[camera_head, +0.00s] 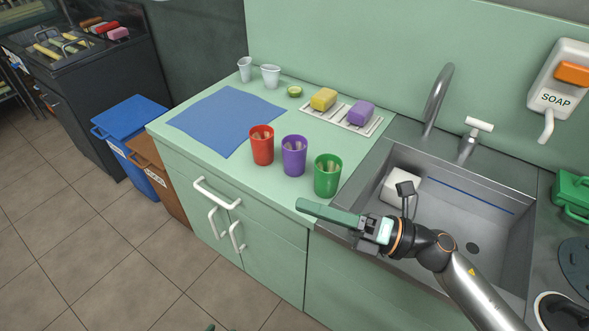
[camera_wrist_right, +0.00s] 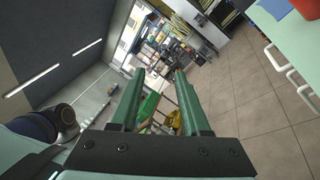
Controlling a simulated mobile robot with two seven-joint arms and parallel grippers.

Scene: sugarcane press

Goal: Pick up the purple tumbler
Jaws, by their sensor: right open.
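The purple tumbler (camera_head: 294,156) stands upright on the green counter (camera_head: 285,101), between the red tumbler (camera_head: 262,146) and the green tumbler (camera_head: 327,176). It appears to have something light inside. My right gripper (camera_head: 301,208) is in front of the green tumbler, over the counter's front edge, pointing left. It is apart from the purple tumbler. In the right wrist view its two green fingers (camera_wrist_right: 158,73) are spread with nothing between them. A small dark green tip at the bottom edge of the head view may be my left gripper (camera_head: 210,328).
A blue mat (camera_head: 220,118) lies left of the tumblers. Two white cups (camera_head: 270,76) stand at the back. A rack holds a yellow sponge (camera_head: 323,99) and a purple sponge (camera_head: 361,112). The sink (camera_head: 480,215) with its faucet (camera_head: 438,98) is on the right.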

